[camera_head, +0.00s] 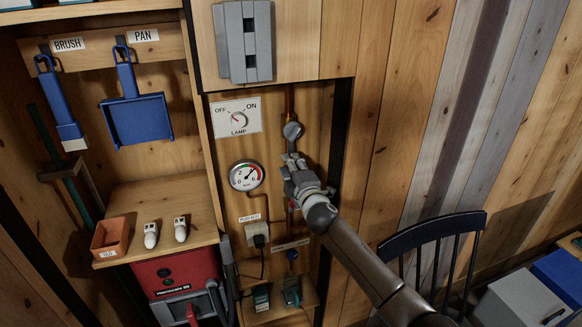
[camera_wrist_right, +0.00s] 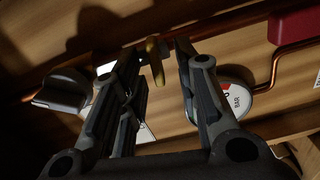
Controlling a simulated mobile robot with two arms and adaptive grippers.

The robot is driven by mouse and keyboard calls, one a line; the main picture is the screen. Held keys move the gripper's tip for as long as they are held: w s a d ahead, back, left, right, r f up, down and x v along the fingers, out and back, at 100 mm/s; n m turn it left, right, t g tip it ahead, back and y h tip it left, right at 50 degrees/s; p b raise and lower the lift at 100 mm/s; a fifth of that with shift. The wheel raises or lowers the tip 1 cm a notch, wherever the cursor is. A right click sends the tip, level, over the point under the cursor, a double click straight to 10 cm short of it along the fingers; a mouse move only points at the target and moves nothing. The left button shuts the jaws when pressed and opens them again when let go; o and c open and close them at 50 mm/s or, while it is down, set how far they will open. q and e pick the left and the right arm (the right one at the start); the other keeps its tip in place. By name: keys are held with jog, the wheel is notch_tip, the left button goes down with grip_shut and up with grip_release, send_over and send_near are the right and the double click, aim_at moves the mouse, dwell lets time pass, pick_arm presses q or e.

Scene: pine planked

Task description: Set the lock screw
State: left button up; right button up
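A small brass piece (camera_wrist_right: 155,60), which looks like the lock screw, shows in the right wrist view between the fingertips of my right gripper (camera_wrist_right: 157,53). There is a visible gap on each side of it, so the fingers are open around or in front of it; I cannot tell the exact depth. In the head view my right gripper (camera_head: 289,163) is at the copper pipe, just below a round grey knob (camera_head: 293,130), and hides the brass piece. The grey knob also shows at the left in the wrist view (camera_wrist_right: 62,92). My left gripper is not in view.
A pressure gauge (camera_head: 246,175) and a lamp switch (camera_head: 238,119) are left of my gripper. A grey box (camera_head: 243,40) hangs above. A dark post (camera_head: 340,130) borders the niche at right. A shelf (camera_head: 160,208) holds an orange bin (camera_head: 110,238). A dark chair (camera_head: 440,230) stands right.

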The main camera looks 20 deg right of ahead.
jog(key=shift+s, duration=0.1)
jog(key=s, duration=1.1)
jog(key=shift+s+d, duration=0.2)
jog(key=shift+s, duration=0.2)
jog(key=s+d+f+m+g, duration=0.1)
jog(key=s+f+m+g, duration=0.15)
jog(key=f, duration=0.85)
jog(key=s+d+f+m+g+h, duration=0.1)
jog(key=s+f+g, duration=0.15)
jog(key=f, duration=0.75)
jog(key=s+d+f+m+g, duration=0.1)
jog(key=s+d+f+m, duration=0.15)
jog(key=f, duration=0.85)
jog(key=s+f+m+g+b, duration=0.25)
jog(key=s+f+g, duration=0.25)
jog(key=s+f, duration=1.3)
jog(key=s+a+f+m+g, duration=0.1)
jog(key=s+f, duration=0.4)
jog(key=s, duration=0.5)
jog(key=s+a+f+m+g, duration=0.1)
jog(key=s+f+m+g, duration=0.2)
jog(key=s, duration=0.8)
jog(key=s+a+f+m+g, duration=0.1)
jog(key=s+f+m+g, duration=0.1)
jog(key=s+f, duration=0.4)
jog(key=s, duration=0.4)
jog(key=shift+s+f, duration=0.3)
jog(key=shift+f, duration=0.05)
